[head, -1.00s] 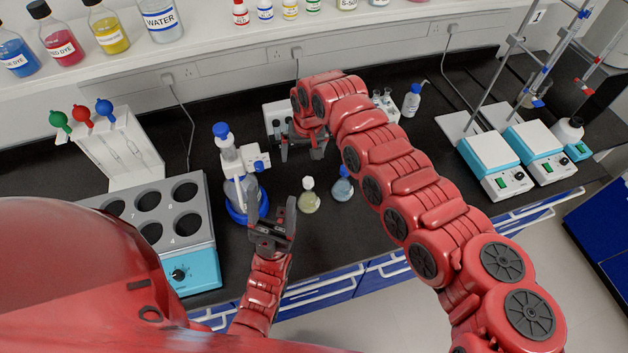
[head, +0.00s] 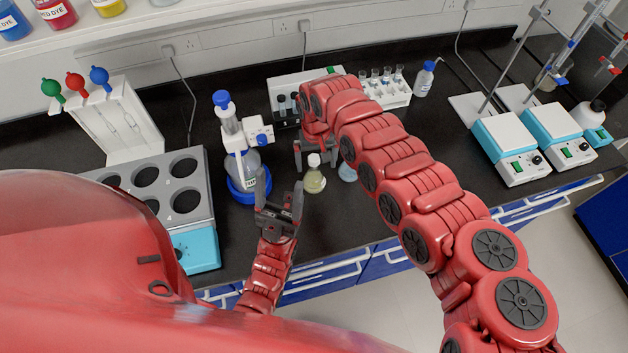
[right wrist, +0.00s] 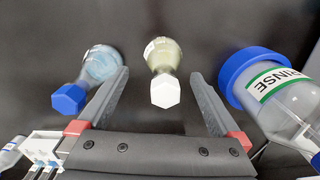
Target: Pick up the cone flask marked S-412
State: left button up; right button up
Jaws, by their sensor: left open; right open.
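A small cone flask with pale yellow-green liquid and a white stopper (head: 314,181) stands on the black bench; it also shows in the right wrist view (right wrist: 164,53). A second cone flask with blue liquid (head: 347,173) stands just to its right and is partly hidden by my right arm; it shows in the right wrist view (right wrist: 101,63). I cannot read S-412 on either. My right gripper (head: 313,152) is open and empty at the pale flask, which lies between the finger lines in the right wrist view. My left gripper (head: 279,203) is open and empty, low and left of the flasks.
A RINSE bottle in a blue ring (head: 243,172) stands close left of the pale flask. A grey heating block (head: 205,215) is further left. A rack of small vials (head: 384,88) and a white-and-black device (head: 283,100) stand behind. Hot plates (head: 511,145) are at right.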

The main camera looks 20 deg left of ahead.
aim_at(314, 171)
jog(key=f+b, duration=0.4)
jog(key=f, duration=0.1)
jog(key=shift+a+f, duration=0.1)
jog(key=shift+a, duration=0.3)
jog(key=shift+c, duration=0.9)
jog(key=c, duration=1.4)
jog(key=shift+w+r, duration=0.1)
jog(key=shift+r, duration=0.2)
